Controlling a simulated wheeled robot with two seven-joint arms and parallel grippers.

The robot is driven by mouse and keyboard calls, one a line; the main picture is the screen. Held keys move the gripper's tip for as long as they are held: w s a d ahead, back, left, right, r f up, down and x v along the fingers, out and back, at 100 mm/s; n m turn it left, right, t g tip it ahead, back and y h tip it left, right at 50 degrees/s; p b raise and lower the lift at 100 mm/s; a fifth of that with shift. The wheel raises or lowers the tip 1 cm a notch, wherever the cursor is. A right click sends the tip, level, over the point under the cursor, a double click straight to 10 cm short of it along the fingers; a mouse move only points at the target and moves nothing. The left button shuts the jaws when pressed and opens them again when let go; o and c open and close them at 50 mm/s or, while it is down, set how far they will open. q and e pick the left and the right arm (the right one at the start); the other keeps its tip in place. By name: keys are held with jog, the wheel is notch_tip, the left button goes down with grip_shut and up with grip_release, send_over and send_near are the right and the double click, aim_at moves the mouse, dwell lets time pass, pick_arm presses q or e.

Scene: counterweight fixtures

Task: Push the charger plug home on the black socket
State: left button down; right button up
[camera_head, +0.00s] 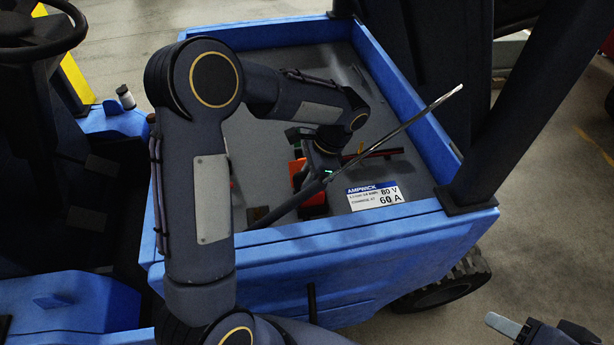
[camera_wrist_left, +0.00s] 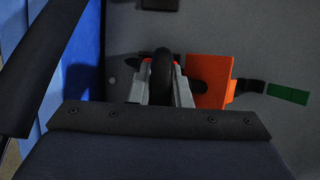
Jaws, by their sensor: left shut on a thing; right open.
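My left gripper (camera_wrist_left: 162,92) is shut on a dark, rounded thing (camera_wrist_left: 162,72), likely the charger plug, with one grey finger on each side. The plug's front end is hidden behind the fingers, with small red bits showing beside them. In the head view my left wrist reaches down into the blue truck's battery bay and hides most of the plug. I cannot make out the black socket for certain or tell whether the plug touches it. My right gripper (camera_head: 542,331) is open and empty at the bottom right, partly cut off, outside the truck.
An orange block (camera_wrist_left: 209,80) with a dark opening sits just right of the fingers. A green strip (camera_wrist_left: 288,94) lies further right. A white AMPWICK label (camera_head: 375,196) lies to the right.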

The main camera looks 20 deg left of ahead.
pick_arm(q)
jog(key=shift+f+b, duration=0.65)
jog(key=shift+f, duration=0.45)
jog(key=c, duration=1.3)
grip_release()
